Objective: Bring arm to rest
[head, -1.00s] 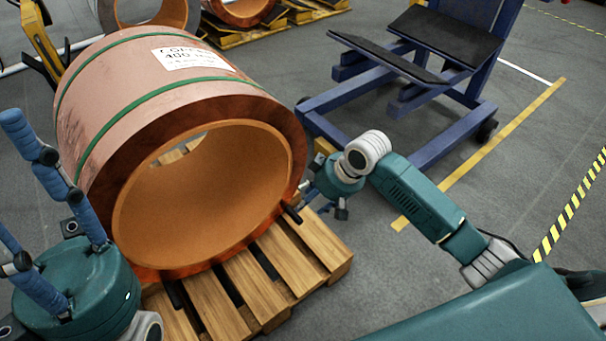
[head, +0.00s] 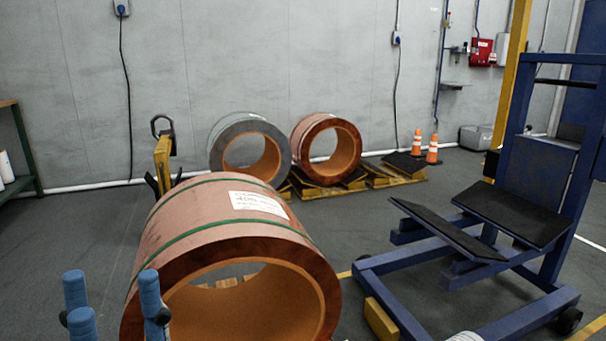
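My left gripper (head: 113,283) stands at the bottom left of the head view, its blue padded fingers pointing up and spread apart. It is open, with nothing seen between the fingers. The fingers overlap the near left edge of a large copper foil coil (head: 200,212) in the picture; I cannot tell whether they touch it. The rest of my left arm is below the frame. Only a pale bit of my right arm (head: 465,337) shows at the bottom edge; my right gripper is out of view.
A blue wheeled lift (head: 400,312) with black cradle pads stands to the right. Behind the coil is a yellow hook-like piece (head: 162,160). Two more coils, a grey-sided one (head: 222,150) and a copper one (head: 306,140), rest at the back near orange cones (head: 417,142).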

